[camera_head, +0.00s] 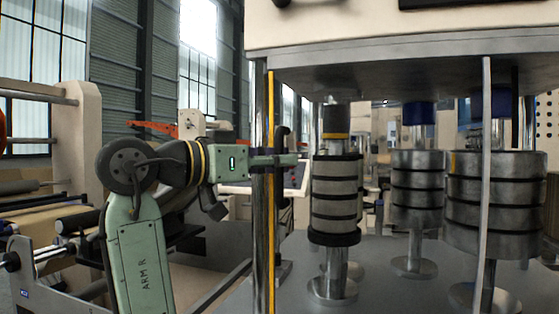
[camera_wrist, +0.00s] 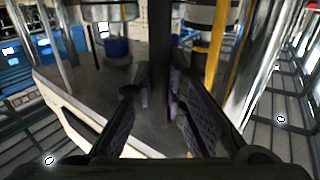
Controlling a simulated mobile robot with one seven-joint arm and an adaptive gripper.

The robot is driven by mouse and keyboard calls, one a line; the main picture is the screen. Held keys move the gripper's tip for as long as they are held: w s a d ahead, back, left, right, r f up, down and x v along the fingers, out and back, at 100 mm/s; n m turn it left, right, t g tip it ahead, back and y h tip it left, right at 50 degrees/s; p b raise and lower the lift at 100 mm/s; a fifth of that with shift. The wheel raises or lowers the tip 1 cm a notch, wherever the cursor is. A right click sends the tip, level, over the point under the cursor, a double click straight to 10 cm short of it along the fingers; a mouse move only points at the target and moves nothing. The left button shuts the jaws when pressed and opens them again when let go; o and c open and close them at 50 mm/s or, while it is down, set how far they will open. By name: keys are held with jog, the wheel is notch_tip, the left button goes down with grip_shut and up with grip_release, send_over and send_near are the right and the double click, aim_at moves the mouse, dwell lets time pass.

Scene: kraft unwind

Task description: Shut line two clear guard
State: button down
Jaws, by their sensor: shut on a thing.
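My gripper (camera_head: 286,160) reaches in from the left at the machine's front left corner. It is shut on a dark upright handle bar (camera_head: 280,142) beside a yellow-edged post (camera_head: 271,210). In the wrist view the bar (camera_wrist: 160,50) runs upright between the two fingers of my gripper (camera_wrist: 161,90). The yellow strip (camera_wrist: 214,55) stands just right of it. The clear guard panel itself is hard to make out. A thin grey upright edge (camera_head: 485,190) stands at the right in the head view, but I cannot tell whether it belongs to the guard.
Several banded metal rollers (camera_head: 335,195) stand on the grey machine deck (camera_head: 385,290), close to the right of my gripper. A thick top housing (camera_head: 400,70) overhangs them. Another machine with rolls (camera_head: 60,215) stands at the left behind my arm.

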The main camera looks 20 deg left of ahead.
jog(key=shift+a, duration=0.25)
jog(key=c, duration=1.9)
grip_release()
jog(key=shift+a, duration=0.1)
jog(key=v, duration=1.2)
jog(key=shift+s, duration=0.15)
